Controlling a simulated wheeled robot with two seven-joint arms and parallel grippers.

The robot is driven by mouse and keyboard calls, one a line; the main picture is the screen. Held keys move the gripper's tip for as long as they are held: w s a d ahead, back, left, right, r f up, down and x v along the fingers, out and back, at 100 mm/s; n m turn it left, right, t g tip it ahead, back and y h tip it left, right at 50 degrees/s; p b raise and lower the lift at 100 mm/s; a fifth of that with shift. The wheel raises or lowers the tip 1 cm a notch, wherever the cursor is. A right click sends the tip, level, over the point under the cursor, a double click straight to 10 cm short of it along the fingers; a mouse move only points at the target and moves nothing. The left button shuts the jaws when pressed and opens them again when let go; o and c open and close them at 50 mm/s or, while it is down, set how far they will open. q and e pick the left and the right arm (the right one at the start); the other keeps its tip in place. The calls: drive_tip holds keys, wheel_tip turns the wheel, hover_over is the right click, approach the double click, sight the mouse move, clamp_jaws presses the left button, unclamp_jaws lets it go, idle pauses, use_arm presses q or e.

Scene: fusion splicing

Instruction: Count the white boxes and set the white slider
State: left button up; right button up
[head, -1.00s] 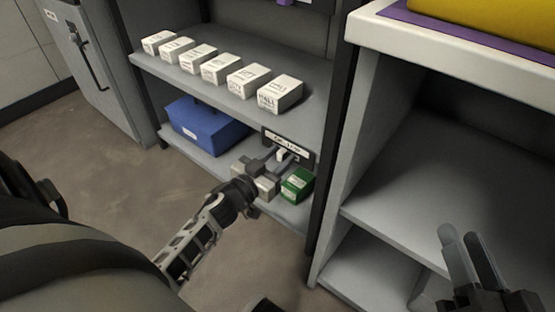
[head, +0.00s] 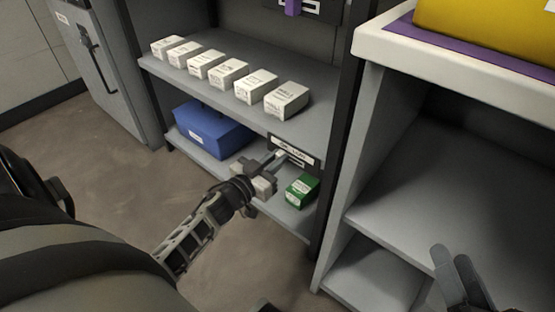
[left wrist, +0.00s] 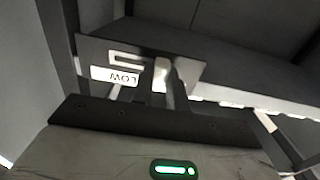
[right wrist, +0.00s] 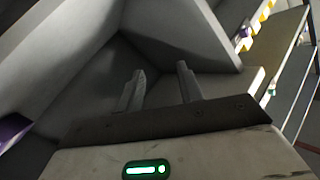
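Several white boxes (head: 228,72) stand in a row on the upper shelf. A dark panel (head: 313,163) with a white label hangs at the shelf's front edge. Its slot and the upside-down word LOW show in the left wrist view (left wrist: 127,58); my fingers hide the rest of the label. The white slider (left wrist: 160,75) sits between my left fingers, towards the slot's left end in the head view. My left gripper (head: 272,160) appears shut on it. My right gripper (head: 455,270) is open and empty, before the right-hand shelf unit; its parted fingers show in the right wrist view (right wrist: 160,85).
A blue bin (head: 210,130) and a green box (head: 301,190) stand on the lower shelf, the green box close to my left gripper. The right-hand unit (head: 440,190) has bare shelves and a yellow object (head: 490,30) on top. Floor is clear at left.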

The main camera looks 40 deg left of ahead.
sight(276, 157)
use_arm(q)
drive_tip(key=o, duration=0.4)
drive_tip(key=shift+a, duration=0.25)
drive_tip(key=shift+o, duration=0.2)
use_arm(e)
drive_tip(key=shift+r, duration=0.1)
use_arm(q)
drive_tip(key=shift+s, duration=0.1)
use_arm(e)
drive_tip(key=shift+w, duration=0.1)
